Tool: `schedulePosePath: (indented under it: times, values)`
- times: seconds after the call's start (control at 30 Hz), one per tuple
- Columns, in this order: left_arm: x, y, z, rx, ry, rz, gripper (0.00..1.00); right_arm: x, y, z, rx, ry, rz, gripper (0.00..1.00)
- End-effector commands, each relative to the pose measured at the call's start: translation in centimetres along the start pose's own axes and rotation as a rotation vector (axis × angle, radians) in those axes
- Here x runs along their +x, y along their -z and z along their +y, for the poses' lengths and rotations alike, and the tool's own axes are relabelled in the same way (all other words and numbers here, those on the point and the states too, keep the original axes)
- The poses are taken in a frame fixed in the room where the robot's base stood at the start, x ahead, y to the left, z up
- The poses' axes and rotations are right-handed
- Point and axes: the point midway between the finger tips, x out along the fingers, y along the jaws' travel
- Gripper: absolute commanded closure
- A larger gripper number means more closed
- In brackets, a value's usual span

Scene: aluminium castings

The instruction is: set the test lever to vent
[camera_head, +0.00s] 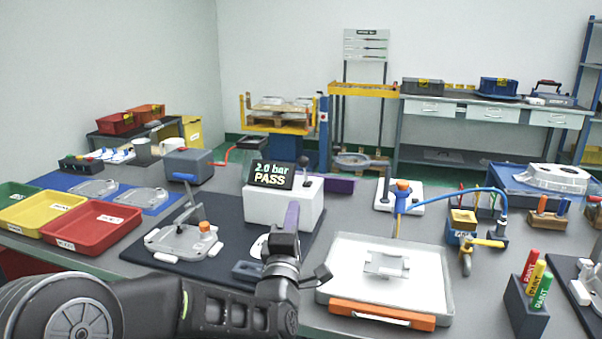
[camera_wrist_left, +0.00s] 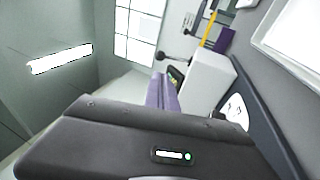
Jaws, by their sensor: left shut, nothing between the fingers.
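The test unit is a white box (camera_head: 292,205) with a black display (camera_head: 271,174) reading "2.0 bar PASS". The test lever (camera_head: 303,162), with a black knob, stands roughly upright at the top right of the box. My left gripper (camera_head: 292,206), with purple fingers, is shut and empty in front of the box, its fingers pointing up. The knob is beyond and above the fingertips, apart from them. In the left wrist view the fingers (camera_wrist_left: 159,76) are beside the white box (camera_wrist_left: 208,80), and the lever (camera_wrist_left: 175,59) sticks out past them. My right gripper is not in view.
A casting with clamps (camera_head: 183,243) sits on the dark mat left of the box. A white tray with an orange handle (camera_head: 383,314) lies to the right. Red (camera_head: 90,228) and yellow (camera_head: 40,213) trays are at left. A blue hose (camera_head: 450,190) arches at right.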

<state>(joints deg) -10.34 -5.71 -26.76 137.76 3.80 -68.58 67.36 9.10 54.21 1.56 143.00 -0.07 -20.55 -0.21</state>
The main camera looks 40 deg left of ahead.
Motion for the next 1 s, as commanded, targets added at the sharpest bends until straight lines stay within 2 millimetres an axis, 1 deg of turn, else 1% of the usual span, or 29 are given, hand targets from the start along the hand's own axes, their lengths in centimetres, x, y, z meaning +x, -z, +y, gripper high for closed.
schedulePosePath:
  times: [0.17,0.27,0.5,0.6,0.7,0.83,1.0]
  values:
    - [2.1,-0.1,0.1,0.003,0.001,-0.001,1.00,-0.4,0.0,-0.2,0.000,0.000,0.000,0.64]
    - [3.8,-0.1,0.1,0.003,0.000,-0.001,1.00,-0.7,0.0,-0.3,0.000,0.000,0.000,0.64]
    - [8.7,-0.1,0.1,0.003,0.000,-0.001,1.00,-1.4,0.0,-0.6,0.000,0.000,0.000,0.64]
    - [10.6,-0.1,0.1,0.003,0.000,-0.001,1.00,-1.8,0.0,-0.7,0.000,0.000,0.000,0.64]
    - [12.0,-0.1,0.1,0.003,-0.001,-0.001,1.00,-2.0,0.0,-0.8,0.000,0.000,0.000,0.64]
    - [13.1,0.0,0.1,0.002,0.000,-0.001,1.00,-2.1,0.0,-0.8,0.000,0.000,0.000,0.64]
    - [13.5,0.0,0.0,0.000,0.000,-0.001,1.00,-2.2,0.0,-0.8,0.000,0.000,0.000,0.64]
